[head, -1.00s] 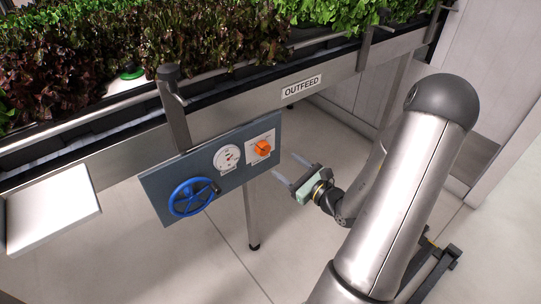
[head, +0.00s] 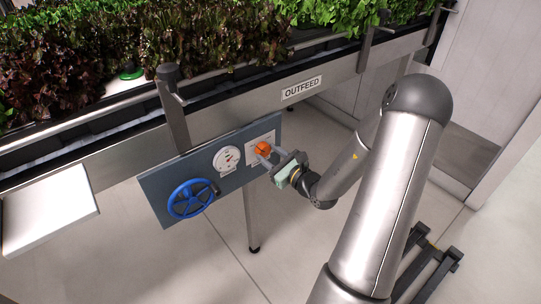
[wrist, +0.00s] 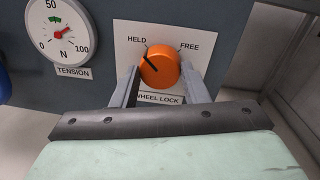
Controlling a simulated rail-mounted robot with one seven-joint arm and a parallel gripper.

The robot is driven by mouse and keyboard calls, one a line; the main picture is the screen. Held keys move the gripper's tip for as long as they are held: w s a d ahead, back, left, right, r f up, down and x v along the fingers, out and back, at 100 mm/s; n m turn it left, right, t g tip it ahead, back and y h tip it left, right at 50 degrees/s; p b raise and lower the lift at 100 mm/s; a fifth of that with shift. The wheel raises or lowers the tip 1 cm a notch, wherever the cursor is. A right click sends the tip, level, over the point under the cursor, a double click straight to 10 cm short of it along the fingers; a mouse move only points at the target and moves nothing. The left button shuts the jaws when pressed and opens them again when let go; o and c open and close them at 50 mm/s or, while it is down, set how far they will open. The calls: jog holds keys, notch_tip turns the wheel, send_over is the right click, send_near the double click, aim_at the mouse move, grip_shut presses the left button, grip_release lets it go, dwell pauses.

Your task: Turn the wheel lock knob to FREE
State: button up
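The orange wheel lock knob (wrist: 160,68) sits on a white plate (wrist: 203,40) marked HELD at upper left and FREE at upper right. Its black pointer mark points up-left, toward HELD. The knob also shows in the head view (head: 263,148), partly behind my fingers. My gripper (head: 266,157) is open in front of the plate. In the wrist view, its fingers stand one on each side of the knob's lower part. I cannot tell whether they touch it. The WHEEL LOCK label is partly hidden by my gripper.
On the same blue-grey panel (head: 160,190) are a tension gauge (head: 227,158) and a blue handwheel (head: 192,198), left of the knob. The panel hangs below the conveyor edge marked OUTFEED (head: 302,87). A table leg (head: 251,215) stands below. Lettuce fills the trays above.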

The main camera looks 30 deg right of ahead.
jog(key=shift+m+p, duration=0.3)
jog(key=shift+p, duration=0.2)
jog(key=m+p, duration=0.3)
jog(key=shift+r, duration=0.15)
jog(key=m+p, duration=0.5)
jog(key=shift+m+t+p, duration=0.3)
jog(key=shift+m+p, duration=0.1)
jog(key=m+p, duration=0.4)
jog(key=shift+s+m+h, duration=0.1)
jog(key=shift+m+h, duration=0.2)
jog(key=m+p, duration=0.1)
jog(key=m, duration=0.2)
jog(key=m+p, duration=0.1)
jog(key=shift+a+f+p, duration=0.1)
jog(key=shift+f+p, duration=0.2)
jog(key=shift+p, duration=0.05)
jog(key=shift+m, duration=0.5)
jog(key=o, duration=1)
jog(key=v, duration=1.1)
jog(key=b+v, duration=0.1)
jog(key=v, duration=0.5)
jog(key=shift+s+a+f, duration=0.2)
jog(key=shift+a+f, duration=0.05)
jog(key=shift+f, duration=0.1)
